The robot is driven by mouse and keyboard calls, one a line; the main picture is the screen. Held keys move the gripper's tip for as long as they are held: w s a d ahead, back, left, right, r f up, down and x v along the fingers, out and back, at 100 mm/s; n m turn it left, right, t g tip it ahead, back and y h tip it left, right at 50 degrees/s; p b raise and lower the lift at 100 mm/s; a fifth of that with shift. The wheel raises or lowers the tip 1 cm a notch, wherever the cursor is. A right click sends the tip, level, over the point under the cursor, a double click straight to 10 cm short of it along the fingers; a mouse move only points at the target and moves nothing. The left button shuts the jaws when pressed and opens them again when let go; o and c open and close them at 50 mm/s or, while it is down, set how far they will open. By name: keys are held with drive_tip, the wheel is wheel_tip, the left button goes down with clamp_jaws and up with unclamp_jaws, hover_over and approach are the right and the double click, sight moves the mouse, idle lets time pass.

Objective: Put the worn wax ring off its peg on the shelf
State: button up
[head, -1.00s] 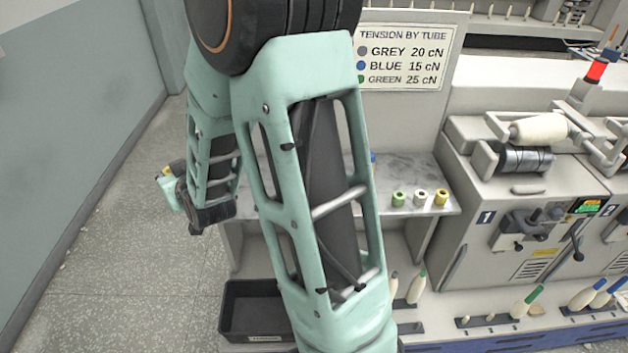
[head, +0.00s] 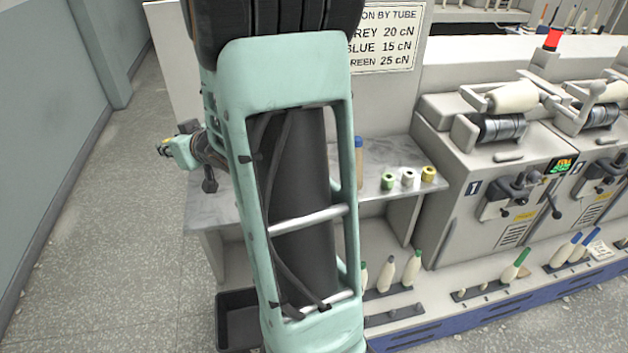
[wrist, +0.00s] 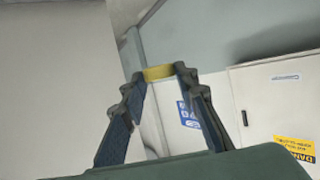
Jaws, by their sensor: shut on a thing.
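A yellow ring (wrist: 158,73) is held between the fingertips of my gripper (wrist: 160,76) in the wrist view. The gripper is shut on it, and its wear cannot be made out. In the head view my gripper (head: 166,150) is small at the far left, with a speck of yellow at its tip, left of the shelf. The grey marbled shelf (head: 385,153) stands in the middle, partly hidden by my arm. On its right part stand a green ring (head: 388,181), a white ring (head: 408,178) and a yellow ring (head: 428,174). I cannot make out their pegs.
A blue-topped bobbin (head: 359,165) stands by the shelf rings. Winding machines (head: 500,165) adjoin the shelf on the right. Below are a dark bin (head: 232,318) and a rack of bobbins (head: 393,314). A tension sign (head: 385,40) hangs behind. Open floor (head: 100,240) lies left.

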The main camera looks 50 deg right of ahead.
drive_tip(key=s+d+f+b, duration=0.4)
drive_tip(key=s+d+f, duration=0.1)
drive_tip(key=s+d, duration=0.35)
drive_tip(key=s+d+f+b, duration=0.4)
drive_tip(key=s+d, duration=0.4)
drive_tip(key=s, duration=0.1)
drive_tip(key=w+a+f+b, duration=0.1)
drive_tip(key=w+f, duration=0.2)
drive_tip(key=w+a+f+b, duration=0.1)
drive_tip(key=w+a+f, duration=0.1)
drive_tip(key=w+f, duration=0.1)
drive_tip(key=w+a+f+b, duration=0.1)
drive_tip(key=w+a+f, duration=0.1)
drive_tip(key=w, duration=0.3)
drive_tip(key=shift+w+a+f, duration=0.1)
drive_tip(key=shift+w+f, duration=0.1)
drive_tip(key=shift+f, duration=0.4)
drive_tip(key=shift+w+a+f+b, duration=0.15)
drive_tip(key=shift+f+b, duration=0.1)
drive_tip(key=shift+f, duration=0.4)
drive_tip(key=shift+w+d+f+b, duration=0.1)
drive_tip(key=shift+f+b, duration=0.1)
drive_tip(key=shift+f, duration=0.5)
drive_tip(key=shift+w+a+f+b, duration=0.15)
drive_tip(key=shift+f+b, duration=0.1)
drive_tip(key=shift+f, duration=0.4)
